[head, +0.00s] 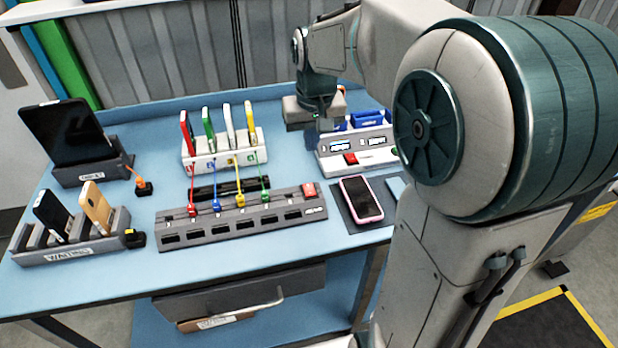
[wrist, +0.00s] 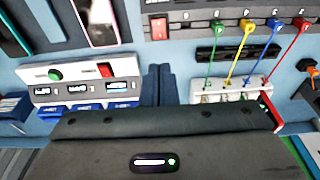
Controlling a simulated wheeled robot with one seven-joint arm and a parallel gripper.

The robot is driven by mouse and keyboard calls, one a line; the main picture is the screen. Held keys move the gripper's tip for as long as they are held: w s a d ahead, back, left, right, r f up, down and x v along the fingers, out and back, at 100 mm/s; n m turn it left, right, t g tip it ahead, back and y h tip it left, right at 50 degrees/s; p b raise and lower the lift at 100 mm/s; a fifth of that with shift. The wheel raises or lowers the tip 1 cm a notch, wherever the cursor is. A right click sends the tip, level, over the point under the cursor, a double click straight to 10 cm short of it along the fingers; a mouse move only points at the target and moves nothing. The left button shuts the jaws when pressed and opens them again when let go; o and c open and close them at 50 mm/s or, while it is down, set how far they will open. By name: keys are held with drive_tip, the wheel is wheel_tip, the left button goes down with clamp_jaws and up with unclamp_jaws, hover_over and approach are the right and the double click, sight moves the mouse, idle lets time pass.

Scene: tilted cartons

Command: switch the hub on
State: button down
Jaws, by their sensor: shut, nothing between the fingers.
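The hub (head: 240,223) is a long grey strip with a row of sockets on the table's front half. Its red switch (head: 309,190) is at the right end; whether it is on or off I cannot tell. In the wrist view the hub (wrist: 185,26) lies along the top edge, with the red switch (wrist: 158,28) at its left end. Red, blue, yellow and green cables run into it. My gripper (head: 312,122) is shut and empty, behind the hub and above the table. Its dark fingers (wrist: 158,84) point toward the hub's switch side in the wrist view.
A battery charger (head: 330,165) with displays and its own red switch (head: 350,159) stands right of my gripper. A white phone rack (head: 217,162) stands left. A pink phone (head: 361,198) lies right of the hub. A waiting rack (head: 75,250) and tablet stand (head: 95,172) are far left.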

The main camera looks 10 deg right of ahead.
sight(309, 185)
drive_tip(key=f, duration=0.4)
drive_tip(key=w+f+p, duration=0.1)
drive_tip(key=f, duration=0.4)
drive_tip(key=w+f, duration=0.1)
drive_tip(key=f, duration=0.3)
drive_tip(key=shift+w+f, duration=0.2)
drive_tip(key=shift+f, duration=0.2)
drive_tip(key=shift+d+p, duration=0.15)
drive_tip(key=shift+p, duration=0.3)
